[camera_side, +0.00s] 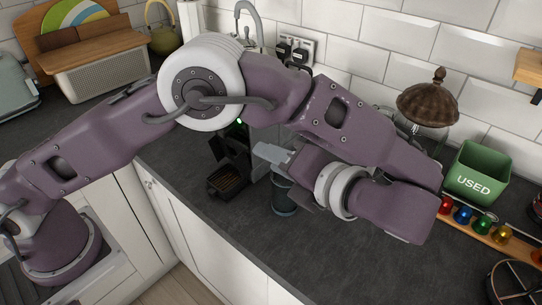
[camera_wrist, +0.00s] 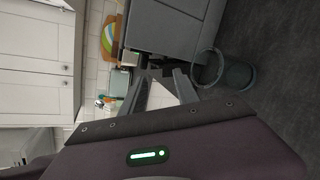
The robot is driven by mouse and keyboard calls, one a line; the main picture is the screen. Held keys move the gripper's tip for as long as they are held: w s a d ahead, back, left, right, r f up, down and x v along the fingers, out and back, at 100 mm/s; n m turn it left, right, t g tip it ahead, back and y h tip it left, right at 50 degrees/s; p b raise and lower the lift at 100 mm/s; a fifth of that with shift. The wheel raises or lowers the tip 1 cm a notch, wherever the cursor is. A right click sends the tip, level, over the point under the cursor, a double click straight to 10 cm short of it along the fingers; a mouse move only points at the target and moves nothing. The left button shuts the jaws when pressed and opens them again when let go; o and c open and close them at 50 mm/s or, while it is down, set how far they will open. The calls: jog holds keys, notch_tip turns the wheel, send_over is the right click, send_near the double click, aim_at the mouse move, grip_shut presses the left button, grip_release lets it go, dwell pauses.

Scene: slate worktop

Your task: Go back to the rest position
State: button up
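My gripper (camera_side: 282,172) is over the worktop in the side view, pointing left, with its fingers spread apart. In the wrist view my gripper (camera_wrist: 164,76) shows two fingers with a gap between them and nothing held. A dark teal mug (camera_side: 284,198) stands upright on the slate worktop (camera_side: 225,225), partly hidden behind the fingers in the side view.
A coffee machine (camera_side: 228,178) stands left of the mug, partly hidden by my arm. A green USED bin (camera_side: 478,172) and a rack of coloured capsules (camera_side: 484,228) are at the right. A brown-lidded glass jar (camera_side: 428,102) stands near the tiled wall. The worktop's front middle is clear.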

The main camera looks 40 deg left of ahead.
jog(key=s+a+r+n+g+h, duration=0.1)
jog(key=s+a+r+n+h, duration=0.25)
jog(key=a+n, duration=0.25)
jog(key=s+a+r+n+g+h, duration=0.1)
jog(key=s+a+r+n+h, duration=0.15)
jog(key=a+r+n, duration=0.3)
jog(key=s+a+n+t+h, duration=0.2)
jog(key=s+n+t+h, duration=0.3)
jog(key=s+n, duration=0.7)
jog(key=n+h, duration=0.2)
jog(key=n, duration=0.6)
jog(key=shift+s+a+f+n+h, duration=0.2)
jog(key=shift+s+f+n+h, duration=0.1)
jog(key=shift+n+h, duration=0.1)
jog(key=shift+r, duration=0.1)
jog(key=shift+c, duration=0.5)
